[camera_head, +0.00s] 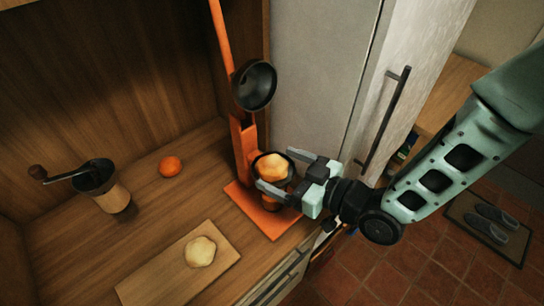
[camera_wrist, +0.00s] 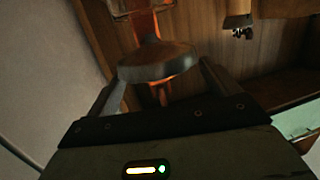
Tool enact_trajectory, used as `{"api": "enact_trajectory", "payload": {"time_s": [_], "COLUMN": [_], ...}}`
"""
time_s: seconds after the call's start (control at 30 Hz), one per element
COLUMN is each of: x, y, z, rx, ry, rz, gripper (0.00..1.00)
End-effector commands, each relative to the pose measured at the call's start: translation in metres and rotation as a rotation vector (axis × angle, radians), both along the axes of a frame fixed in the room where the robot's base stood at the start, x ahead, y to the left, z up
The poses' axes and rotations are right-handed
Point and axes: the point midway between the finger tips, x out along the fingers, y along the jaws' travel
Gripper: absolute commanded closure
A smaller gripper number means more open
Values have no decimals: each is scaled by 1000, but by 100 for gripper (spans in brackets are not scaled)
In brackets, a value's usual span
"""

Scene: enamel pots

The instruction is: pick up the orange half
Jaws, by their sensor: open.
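A pale yellow-orange rounded piece, seemingly an orange half (camera_head: 272,166), sits in the dark bowl of the orange juice press (camera_head: 240,150). A similar pale piece, perhaps another orange half (camera_head: 200,251), lies on the cutting board (camera_head: 160,284). My gripper (camera_head: 275,170) is open, with its fingers on either side of the press bowl and the piece in it. In the wrist view, a grey rounded part of the press (camera_wrist: 155,64) lies between the spread fingers. Whether a finger touches the bowl is unclear. No fruit can be made out clearly in the wrist view.
The press's dark upper cup (camera_head: 255,86) is raised above the bowl on the upright. A whole orange (camera_head: 171,167) and a hand grinder (camera_head: 104,186) stand to the left on the wooden counter. A tall pale cabinet with a dark handle (camera_head: 385,120) rises close behind my gripper.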

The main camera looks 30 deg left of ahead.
Motion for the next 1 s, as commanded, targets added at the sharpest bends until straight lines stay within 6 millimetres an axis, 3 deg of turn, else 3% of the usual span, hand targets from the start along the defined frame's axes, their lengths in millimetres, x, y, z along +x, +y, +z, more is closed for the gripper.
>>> {"api": "enact_trajectory", "payload": {"time_s": [0.13, 0.37, 0.57, 1.0], "x": [1, 2, 2, 2], "y": [14, 15, 15, 15], "z": [-1, -3, -2, 1], "rx": [1, 1, 1, 2], "ry": [0, 0, 0, -1], "rz": [0, -1, -1, -1], "gripper": [12, 12, 62, 66]}}
